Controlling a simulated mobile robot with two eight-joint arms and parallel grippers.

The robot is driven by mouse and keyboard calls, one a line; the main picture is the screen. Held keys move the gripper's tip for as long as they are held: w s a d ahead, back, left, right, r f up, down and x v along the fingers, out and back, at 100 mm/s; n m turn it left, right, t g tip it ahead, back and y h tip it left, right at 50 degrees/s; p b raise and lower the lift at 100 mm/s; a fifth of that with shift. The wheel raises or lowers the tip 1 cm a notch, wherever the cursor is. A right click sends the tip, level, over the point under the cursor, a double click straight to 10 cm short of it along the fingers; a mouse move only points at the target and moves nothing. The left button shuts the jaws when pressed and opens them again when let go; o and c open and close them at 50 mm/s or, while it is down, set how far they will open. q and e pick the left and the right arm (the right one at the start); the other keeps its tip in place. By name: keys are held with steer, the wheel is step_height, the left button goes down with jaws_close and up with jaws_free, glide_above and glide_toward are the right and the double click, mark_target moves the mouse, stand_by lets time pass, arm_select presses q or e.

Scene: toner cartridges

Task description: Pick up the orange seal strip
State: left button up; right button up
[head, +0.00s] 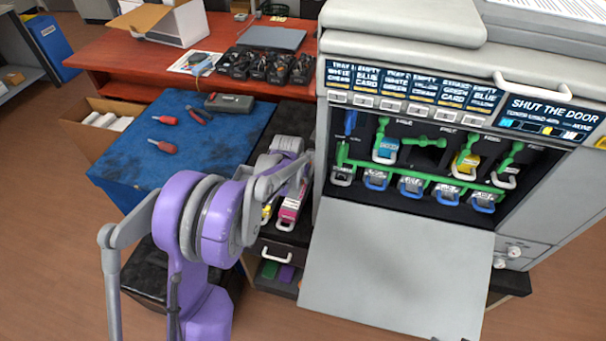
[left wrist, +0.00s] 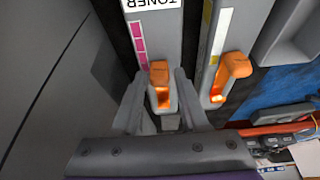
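In the left wrist view, an orange seal strip (left wrist: 160,84) with a raised tab sits on the end of the magenta-marked toner cartridge (left wrist: 146,38). A second orange strip (left wrist: 230,70) is on the yellow-marked cartridge (left wrist: 212,42) to its right. My left gripper (left wrist: 162,82) is open, with one finger on each side of the first strip's tab; I cannot tell whether they touch it. In the head view, the magenta cartridge (head: 291,207) and yellow cartridge (head: 267,211) stand on a dark surface, partly behind my left arm. The strips are hidden there. My right gripper is not in view.
The printer (head: 335,160) stands close to the right with its lowered door (head: 395,270) jutting forward. A blue mat (head: 185,135) with screwdrivers and pliers lies to the left. A drawer unit (head: 284,254) is below the cartridges.

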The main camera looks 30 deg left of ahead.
arm_select(q)
jaws_close()
step_height(320, 180, up, 15)
steer(key=p, duration=0.3)
steer(key=shift+p, duration=0.35)
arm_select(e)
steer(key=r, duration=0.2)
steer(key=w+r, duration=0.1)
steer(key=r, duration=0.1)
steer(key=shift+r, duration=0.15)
